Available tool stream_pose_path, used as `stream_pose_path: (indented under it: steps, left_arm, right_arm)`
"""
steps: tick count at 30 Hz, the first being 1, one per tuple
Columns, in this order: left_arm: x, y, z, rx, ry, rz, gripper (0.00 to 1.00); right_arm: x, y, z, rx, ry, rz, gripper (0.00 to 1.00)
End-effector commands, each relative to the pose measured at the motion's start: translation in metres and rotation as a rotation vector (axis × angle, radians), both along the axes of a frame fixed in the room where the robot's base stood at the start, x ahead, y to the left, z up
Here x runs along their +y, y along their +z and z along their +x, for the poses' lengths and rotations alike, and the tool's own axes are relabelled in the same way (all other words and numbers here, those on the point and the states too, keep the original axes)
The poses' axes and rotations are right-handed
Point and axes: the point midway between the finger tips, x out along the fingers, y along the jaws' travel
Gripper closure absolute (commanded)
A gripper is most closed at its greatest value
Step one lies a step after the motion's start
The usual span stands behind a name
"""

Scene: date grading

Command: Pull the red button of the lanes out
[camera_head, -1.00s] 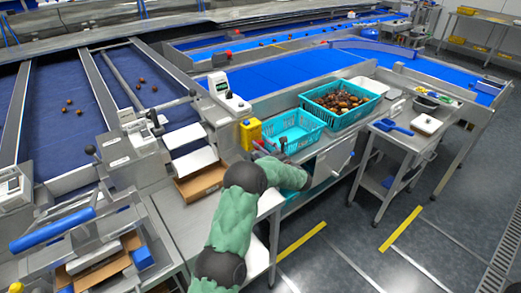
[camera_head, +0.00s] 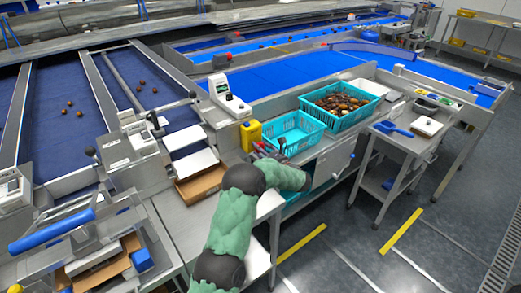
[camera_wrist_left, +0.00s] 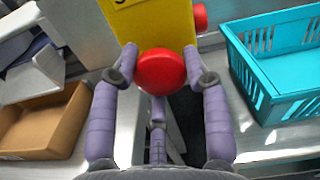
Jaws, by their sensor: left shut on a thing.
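The yellow box (camera_head: 251,136) stands on the metal bench beside the blue belt. In the left wrist view the yellow box (camera_wrist_left: 150,22) carries a large round red button (camera_wrist_left: 161,71) on its near face. My left gripper (camera_wrist_left: 161,62) has one purple finger on each side of the red button and is shut on it. In the head view my left gripper (camera_head: 264,152) is at the front of the box, and the button cannot be made out there. My right gripper is not in view.
An empty turquoise basket (camera_head: 318,130) stands right of the box, and a basket of dates (camera_head: 366,114) stands behind it. A brown cardboard tray (camera_head: 203,186) lies to the left. A small grey control unit (camera_head: 232,99) stands behind the box. Another red knob (camera_wrist_left: 200,16) is on the box's right side.

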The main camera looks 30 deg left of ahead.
Motion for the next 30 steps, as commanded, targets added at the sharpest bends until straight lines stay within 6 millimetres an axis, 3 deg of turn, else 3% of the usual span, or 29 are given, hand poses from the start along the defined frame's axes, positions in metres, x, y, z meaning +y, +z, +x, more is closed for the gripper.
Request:
stream_pose_path:
  steps: [4,12,13,15,25,30]
  left_arm:
    - [-0.011,-0.006,-0.003,0.010,-0.007,-0.004,1.00]
    - [-0.013,-0.008,-0.004,0.014,-0.007,-0.006,1.00]
    - [-0.013,-0.008,-0.004,0.014,-0.007,-0.006,0.49]
    - [-0.013,-0.009,-0.004,0.015,-0.007,-0.005,0.30]
    - [-0.012,-0.004,-0.004,0.007,-0.003,-0.003,0.30]
    - [-0.023,-0.004,-0.008,0.007,-0.005,-0.003,0.30]
  right_arm:
    - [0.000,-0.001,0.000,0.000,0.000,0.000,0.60]
    - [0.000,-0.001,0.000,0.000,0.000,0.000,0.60]
    - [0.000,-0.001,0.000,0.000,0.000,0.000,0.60]
    - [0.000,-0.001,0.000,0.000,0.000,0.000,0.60]
    - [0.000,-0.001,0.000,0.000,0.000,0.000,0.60]
    - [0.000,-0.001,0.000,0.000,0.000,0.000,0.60]
